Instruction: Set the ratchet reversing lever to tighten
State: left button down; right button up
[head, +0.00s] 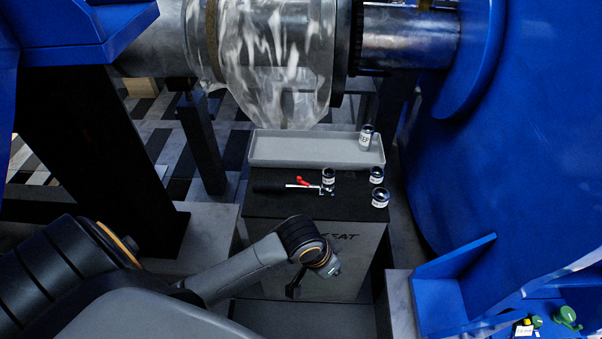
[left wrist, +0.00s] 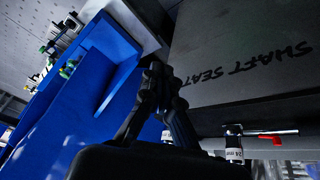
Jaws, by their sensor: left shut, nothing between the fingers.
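The ratchet (head: 270,187) lies on the dark top of a grey box, its black handle to the left and its head to the right. Its red reversing lever (head: 303,181) shows near the head, and red also shows in the left wrist view (left wrist: 272,135). A labelled socket (head: 328,174) is at the ratchet's head; I cannot tell which way the lever is set. My left gripper (head: 293,290) is shut and empty in front of the box, below its top and apart from the ratchet. Its fingers also show in the left wrist view (left wrist: 160,80). My right gripper is not in view.
A grey tray (head: 270,162) stands behind the ratchet, with a labelled socket (head: 366,137) at its right end. Two more sockets (head: 376,174) (head: 380,198) stand right of the ratchet. Large blue housing (head: 445,160) borders the right; a shaft under clear wrap (head: 265,60) hangs above.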

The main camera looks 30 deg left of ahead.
pick_arm(q)
jog(key=w+a+r+n+y, duration=0.1)
jog(key=w+a+r, duration=0.4)
jog(key=w+a, duration=0.5)
jog(key=w+a+r+n+y, duration=0.1)
jog(key=w+a+r+n, duration=0.3)
jog(key=w+a, duration=0.7)
jog(key=shift+a+r+y, duration=0.4)
jog(key=shift+a+r, duration=0.5)
jog(key=shift+a, duration=0.25)
jog(key=x, duration=1)
jog(key=shift+f, duration=0.1)
jog(key=s+p, duration=0.1)
jog(key=s, duration=0.1)
jog(key=shift+s+d, duration=0.1)
jog(key=shift+s, duration=0.85)
